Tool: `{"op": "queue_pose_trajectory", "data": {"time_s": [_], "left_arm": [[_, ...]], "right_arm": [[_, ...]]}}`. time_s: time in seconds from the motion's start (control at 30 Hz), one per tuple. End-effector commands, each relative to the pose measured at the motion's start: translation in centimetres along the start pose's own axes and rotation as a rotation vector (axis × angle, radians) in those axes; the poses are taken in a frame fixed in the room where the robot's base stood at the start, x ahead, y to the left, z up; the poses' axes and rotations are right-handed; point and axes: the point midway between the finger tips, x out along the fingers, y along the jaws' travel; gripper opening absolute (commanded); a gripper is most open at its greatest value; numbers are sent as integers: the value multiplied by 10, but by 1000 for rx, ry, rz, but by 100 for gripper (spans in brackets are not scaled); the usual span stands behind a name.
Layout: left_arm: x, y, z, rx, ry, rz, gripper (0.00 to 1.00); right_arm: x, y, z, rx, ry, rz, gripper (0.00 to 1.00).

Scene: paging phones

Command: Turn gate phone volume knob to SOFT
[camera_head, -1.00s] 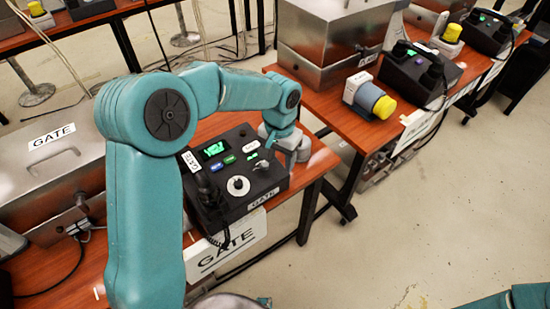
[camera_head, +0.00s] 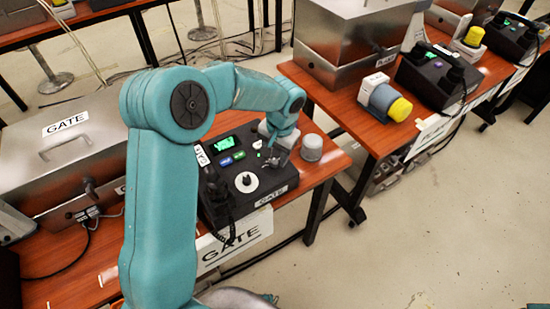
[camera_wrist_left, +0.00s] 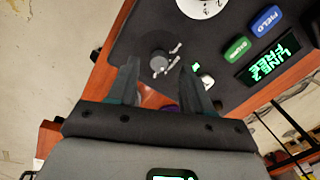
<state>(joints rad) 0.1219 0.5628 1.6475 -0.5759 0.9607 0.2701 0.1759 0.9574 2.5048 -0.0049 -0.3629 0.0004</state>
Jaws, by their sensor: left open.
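The gate phone (camera_head: 268,188) is a black sloped box on the wooden table, with a lit green screen (camera_head: 222,144) and a white dial with a dark knob (camera_head: 246,181). My left gripper (camera_head: 272,157) is over the right side of its panel. In the left wrist view my open left gripper (camera_wrist_left: 159,68) has a small round grey knob (camera_wrist_left: 157,64) in line between its fingertips; I cannot tell whether they touch it. Small pale marks beside this knob are unreadable. The white dial (camera_wrist_left: 203,6) is cut off at the top edge. My right gripper is out of view.
A black handset (camera_head: 213,190) lies on the phone's left side. A grey cylinder (camera_head: 312,148) stands close to the right of the gripper. A metal GATE box (camera_head: 55,165) is at left. Another phone (camera_head: 437,75) and a yellow-capped beacon (camera_head: 385,100) are on the table behind.

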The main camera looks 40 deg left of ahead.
Motion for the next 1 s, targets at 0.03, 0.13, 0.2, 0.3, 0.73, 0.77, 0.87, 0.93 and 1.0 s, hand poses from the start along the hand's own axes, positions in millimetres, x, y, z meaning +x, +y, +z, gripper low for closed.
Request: {"op": "queue_pose_trajectory", "data": {"time_s": [0.03,0.13,0.2,0.3,0.73,0.77,0.87,0.93,1.0], "left_arm": [[9,0,0,1,-4,0,50],[20,1,-1,1,-3,-1,50],[24,1,-1,1,-1,0,50],[27,1,-1,1,-1,0,50],[27,1,-1,1,0,0,0],[27,1,-1,1,0,0,0],[27,1,-1,-2,0,0,0],[28,1,-1,-11,0,0,0],[28,1,-1,-27,1,1,0]], "right_arm": [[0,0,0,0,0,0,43],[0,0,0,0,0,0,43],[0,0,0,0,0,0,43],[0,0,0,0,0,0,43],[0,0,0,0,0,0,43],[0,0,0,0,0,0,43],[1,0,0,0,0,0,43],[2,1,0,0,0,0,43],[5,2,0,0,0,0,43]]}}
